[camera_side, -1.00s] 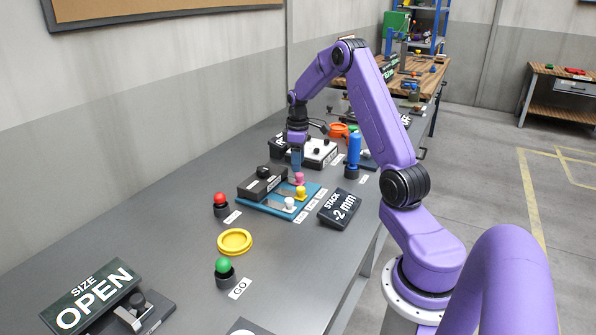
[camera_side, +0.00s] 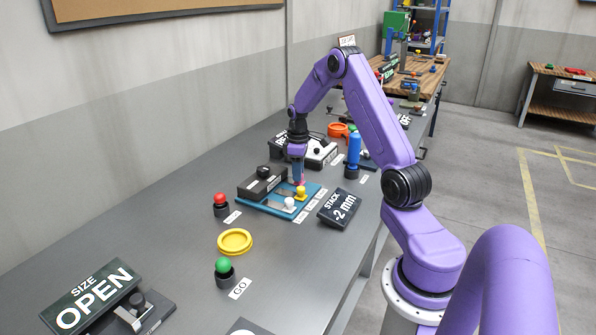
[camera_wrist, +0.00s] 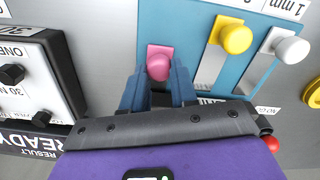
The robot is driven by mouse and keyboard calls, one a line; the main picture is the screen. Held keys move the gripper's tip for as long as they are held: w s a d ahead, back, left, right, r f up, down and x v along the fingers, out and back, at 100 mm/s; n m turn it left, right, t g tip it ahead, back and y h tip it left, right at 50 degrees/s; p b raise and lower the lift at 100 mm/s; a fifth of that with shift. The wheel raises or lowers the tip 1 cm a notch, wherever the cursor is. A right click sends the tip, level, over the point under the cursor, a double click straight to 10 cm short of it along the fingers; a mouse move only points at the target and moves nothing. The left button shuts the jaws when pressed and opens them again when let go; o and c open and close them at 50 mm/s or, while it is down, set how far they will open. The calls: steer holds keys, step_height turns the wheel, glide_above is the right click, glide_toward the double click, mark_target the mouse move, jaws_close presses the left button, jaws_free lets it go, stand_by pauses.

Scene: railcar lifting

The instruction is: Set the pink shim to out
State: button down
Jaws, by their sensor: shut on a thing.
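The pink shim's round knob (camera_wrist: 159,66) sits between my fingertips in the wrist view, on the blue plate (camera_wrist: 165,20). In the side view only a sliver of pink shows under my gripper (camera_side: 298,178). My gripper (camera_wrist: 159,85) is shut on the pink knob from above. The yellow shim (camera_wrist: 236,39) and the white shim (camera_wrist: 292,50) stand beside it, each with a metal strip. They also show in the side view, yellow (camera_side: 300,192) and white (camera_side: 289,203).
A black block (camera_side: 262,183) stands at the plate's left. The stack sign (camera_side: 339,208) reads -2 mm. A blue cylinder (camera_side: 353,150) stands behind to the right.

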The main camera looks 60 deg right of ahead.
mark_target(311, 188)
steer(key=shift+s, duration=2.45)
steer(key=c, duration=0.9)
jaws_free()
steer(key=shift+o, duration=0.2)
steer(key=shift+w+r, duration=0.1)
steer(key=shift+r, duration=0.15)
step_height(311, 188, up, 17)
